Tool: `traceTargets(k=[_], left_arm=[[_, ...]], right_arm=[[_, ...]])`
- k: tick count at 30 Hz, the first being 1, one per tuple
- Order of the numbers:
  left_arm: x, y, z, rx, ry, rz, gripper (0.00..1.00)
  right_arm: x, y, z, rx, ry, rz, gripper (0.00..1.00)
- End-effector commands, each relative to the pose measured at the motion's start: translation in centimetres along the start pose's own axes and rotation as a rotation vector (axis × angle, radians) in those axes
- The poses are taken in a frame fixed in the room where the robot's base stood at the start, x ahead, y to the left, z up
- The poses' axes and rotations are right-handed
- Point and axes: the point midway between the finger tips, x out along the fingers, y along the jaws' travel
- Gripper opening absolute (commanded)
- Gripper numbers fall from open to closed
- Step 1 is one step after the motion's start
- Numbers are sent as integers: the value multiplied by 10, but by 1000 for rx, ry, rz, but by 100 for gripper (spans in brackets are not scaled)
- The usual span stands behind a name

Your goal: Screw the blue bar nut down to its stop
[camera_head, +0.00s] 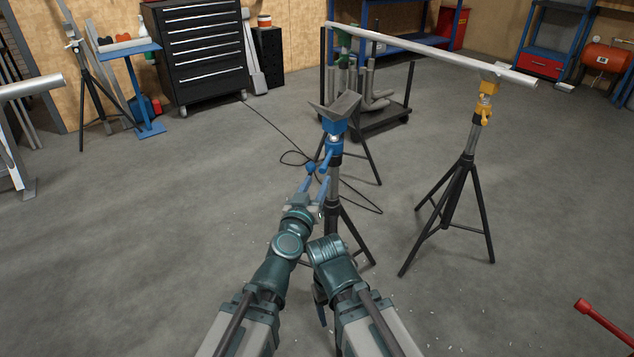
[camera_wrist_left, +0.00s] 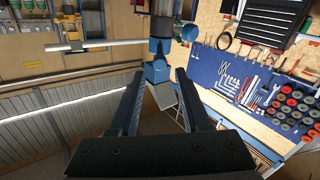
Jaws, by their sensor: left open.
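The blue bar nut (camera_head: 335,149) sits on the post of the blue-headed stand, under its grey V-shaped head (camera_head: 336,108). Its bars end in blue knobs. In the left wrist view the picture is upside down, and the nut (camera_wrist_left: 160,46) shows with one knob (camera_wrist_left: 189,32) beyond the fingers. My left gripper (camera_head: 315,184) is open, just left of and below the nut; one knob shows near its fingertips. Its spread fingers also show in the left wrist view (camera_wrist_left: 159,74). I cannot tell whether they touch the bar. My right arm is folded low; its fingers are not clear.
A long pale pipe (camera_head: 430,53) spans from a green-headed stand (camera_head: 341,42) to a yellow-headed stand (camera_head: 485,97). A black cart (camera_head: 385,118) with grey pipes stands behind. A cable (camera_head: 290,158) lies on the floor. A red handle (camera_head: 600,318) is at lower right. Floor is open left.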

Motion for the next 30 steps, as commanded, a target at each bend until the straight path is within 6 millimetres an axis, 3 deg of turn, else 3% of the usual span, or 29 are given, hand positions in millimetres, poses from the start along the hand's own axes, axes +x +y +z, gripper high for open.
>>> traceTargets(k=[7,11,15,23,30], left_arm=[[0,0,0,0,0,0,47],[4,-2,-1,-20,-12,12,24],[23,-12,0,-142,-92,89,0],[48,-55,-8,-546,-328,257,0],[37,-109,-39,-925,-549,388,0]], right_arm=[[0,0,0,0,0,0,68],[-2,0,0,0,0,0,68],[-12,1,1,0,0,-1,68],[-33,3,2,1,0,-4,68],[-53,4,3,2,0,-7,68]])
